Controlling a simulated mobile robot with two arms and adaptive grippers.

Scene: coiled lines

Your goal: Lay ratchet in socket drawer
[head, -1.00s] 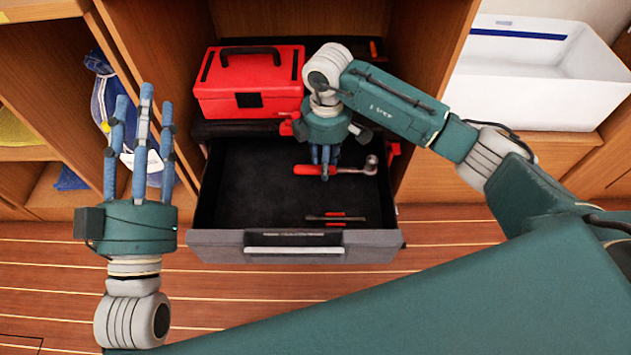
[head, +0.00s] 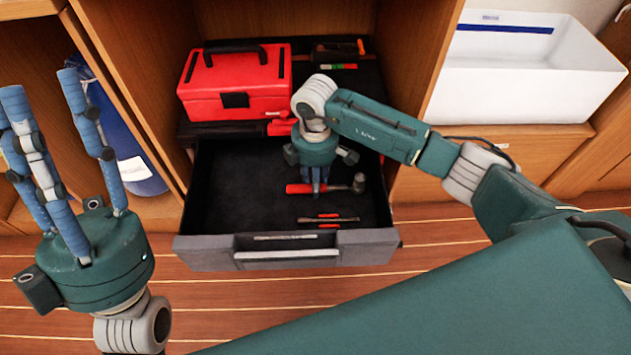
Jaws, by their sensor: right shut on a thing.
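The ratchet (head: 345,187) has a red handle and a metal head, and it lies crosswise in or just above the open drawer (head: 240,190). My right gripper (head: 318,188) points down into the drawer, its blue fingers shut on the ratchet near the middle. The fingertips are partly hidden, and I cannot tell whether the ratchet touches the drawer floor. My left gripper (head: 60,150) is at the left of the head view, fingers up and spread, open and empty, away from the drawer.
Slim red-and-metal tools (head: 328,220) lie in the drawer's front right. A red toolbox (head: 235,85) stands behind the drawer, with other tools (head: 340,50) beside it. A white bin (head: 530,75) is at the right. The drawer's left part is bare.

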